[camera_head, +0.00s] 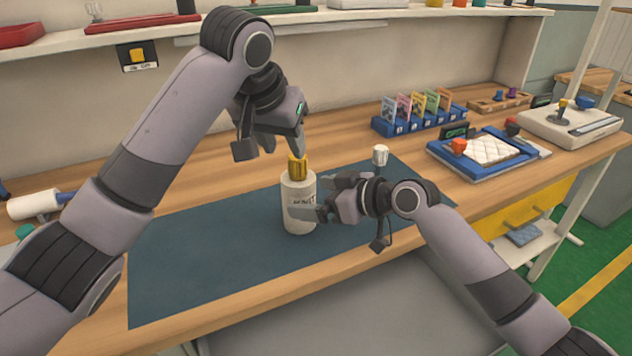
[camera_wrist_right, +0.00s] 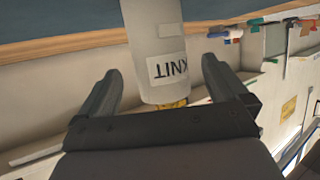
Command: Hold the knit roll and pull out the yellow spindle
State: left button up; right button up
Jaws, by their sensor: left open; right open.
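The white knit roll (camera_head: 298,215) stands upright on the dark blue mat (camera_head: 190,265). The yellow spindle (camera_head: 297,166) sticks out of its top. My left gripper (camera_head: 284,148) is open and sits just above the spindle, pointing down; its fingers appear apart from the spindle. The spindle (camera_wrist_right: 172,104) shows partly there behind the gripper body.
A small white-capped item (camera_head: 380,155) stands behind my right gripper. A blue rack of colored cards (camera_head: 420,122) and a blue tray with a white quilted pad (camera_head: 488,150) are at the right. Another white roll (camera_head: 34,204) lies at the far left. The mat's left part is clear.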

aim_at(298, 196)
jog(key=shift+x, duration=2.5)
